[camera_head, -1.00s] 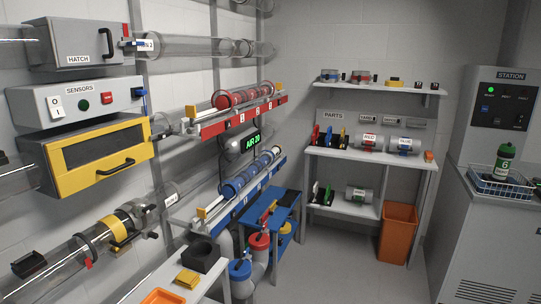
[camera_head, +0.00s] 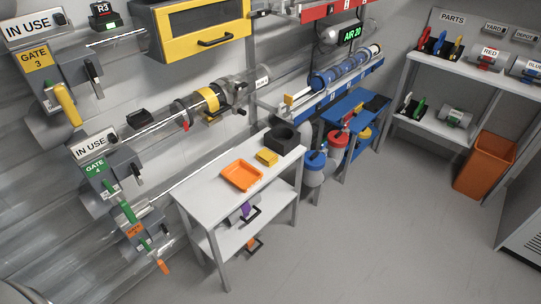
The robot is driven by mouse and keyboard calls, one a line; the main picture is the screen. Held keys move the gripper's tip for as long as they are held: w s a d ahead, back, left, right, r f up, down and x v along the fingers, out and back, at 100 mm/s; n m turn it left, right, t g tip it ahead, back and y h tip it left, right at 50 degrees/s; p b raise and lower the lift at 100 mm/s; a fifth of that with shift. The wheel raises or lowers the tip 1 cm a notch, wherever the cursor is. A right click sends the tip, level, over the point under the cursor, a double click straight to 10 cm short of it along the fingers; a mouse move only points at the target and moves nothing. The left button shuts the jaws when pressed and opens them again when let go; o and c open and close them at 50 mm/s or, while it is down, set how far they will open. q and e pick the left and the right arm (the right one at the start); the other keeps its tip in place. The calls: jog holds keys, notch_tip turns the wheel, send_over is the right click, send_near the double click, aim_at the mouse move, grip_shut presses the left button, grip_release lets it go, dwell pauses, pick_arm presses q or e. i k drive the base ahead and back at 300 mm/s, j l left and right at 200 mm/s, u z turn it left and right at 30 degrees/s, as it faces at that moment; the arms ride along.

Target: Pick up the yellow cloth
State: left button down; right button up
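A small yellow folded piece (camera_head: 267,157), which looks like the yellow cloth, lies flat on the white table (camera_head: 205,184). It sits between an orange tray (camera_head: 242,176) and a dark square block with a round opening (camera_head: 282,137). Nothing covers it. It is too small to make out its weave or folds. Neither of my grippers is in view.
Gate units (camera_head: 104,182) and clear tubes line the wall left of the table. A blue table (camera_head: 358,108) and canisters with blue and red lids (camera_head: 316,160) stand behind right. An orange bin (camera_head: 486,165) is at far right. The grey floor (camera_head: 350,240) in front is clear.

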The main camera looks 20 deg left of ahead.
aim_at(268, 158)
jog(key=u, duration=1)
jog(key=i+l+u, duration=0.3)
jog(key=i+l, duration=0.4)
jog(key=i, duration=0.15)
